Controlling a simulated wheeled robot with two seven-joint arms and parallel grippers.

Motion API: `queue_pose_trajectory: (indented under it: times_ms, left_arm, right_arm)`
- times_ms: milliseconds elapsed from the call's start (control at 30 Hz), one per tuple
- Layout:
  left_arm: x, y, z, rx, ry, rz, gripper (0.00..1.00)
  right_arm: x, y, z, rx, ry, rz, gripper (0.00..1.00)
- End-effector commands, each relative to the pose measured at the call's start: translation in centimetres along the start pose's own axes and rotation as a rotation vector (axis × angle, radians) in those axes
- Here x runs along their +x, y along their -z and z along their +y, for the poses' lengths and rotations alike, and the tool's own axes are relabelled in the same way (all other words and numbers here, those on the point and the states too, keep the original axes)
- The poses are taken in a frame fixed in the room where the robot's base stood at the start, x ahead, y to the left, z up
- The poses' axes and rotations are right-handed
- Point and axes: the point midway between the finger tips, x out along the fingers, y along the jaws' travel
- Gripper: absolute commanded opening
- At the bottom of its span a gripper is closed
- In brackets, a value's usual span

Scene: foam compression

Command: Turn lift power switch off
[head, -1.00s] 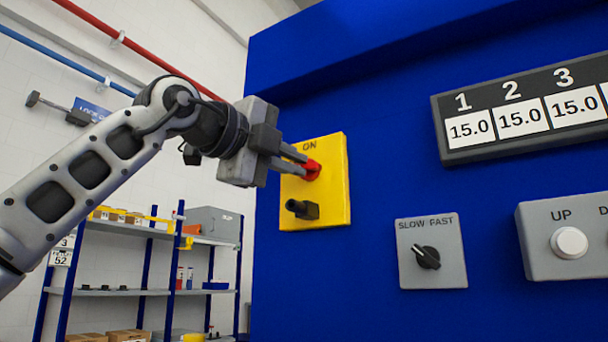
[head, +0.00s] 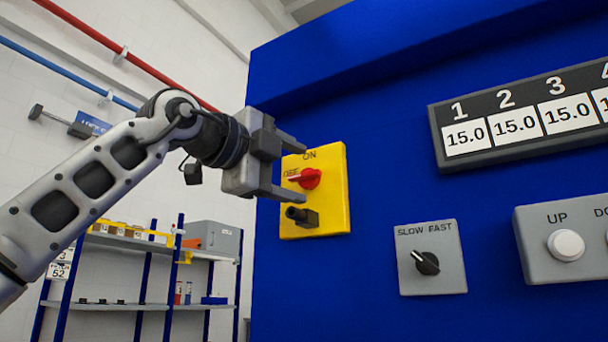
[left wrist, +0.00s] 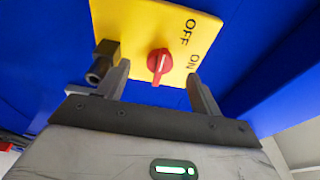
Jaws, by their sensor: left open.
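The red power switch knob (head: 311,179) sits on a yellow plate (head: 335,205) on the blue machine. Its handle lies roughly horizontal, in line with the OFF label at its left; ON is above. My left gripper (head: 303,168) is open in front of the plate, its fingers above and below the knob and apart from it. In the left wrist view the knob (left wrist: 160,64) shows between the two spread fingers (left wrist: 158,74), with clear gaps on both sides. My right gripper is out of view.
A black fitting (head: 302,216) juts from the plate below the knob, close to the lower finger. A grey SLOW/FAST dial box (head: 440,280) and an UP button box (head: 535,265) are to the right. Shelving (head: 140,304) stands behind my left arm.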

Motion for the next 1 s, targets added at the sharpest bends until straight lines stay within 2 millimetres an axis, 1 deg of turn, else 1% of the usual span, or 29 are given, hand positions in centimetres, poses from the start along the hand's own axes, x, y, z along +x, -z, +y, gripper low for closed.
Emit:
queue_pose_trajectory:
  times_ms: [367,467,1000]
  left_arm:
    - [0.0,0.0,0.1,0.000,-0.001,0.000,0.65]
    - [-0.3,0.0,0.2,0.001,-0.001,0.000,0.65]
    - [-4.5,0.9,0.3,0.002,0.001,0.000,0.65]
  right_arm:
    - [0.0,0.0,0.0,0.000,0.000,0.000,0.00]
    - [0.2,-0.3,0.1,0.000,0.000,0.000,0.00]
    - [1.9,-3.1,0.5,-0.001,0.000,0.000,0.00]
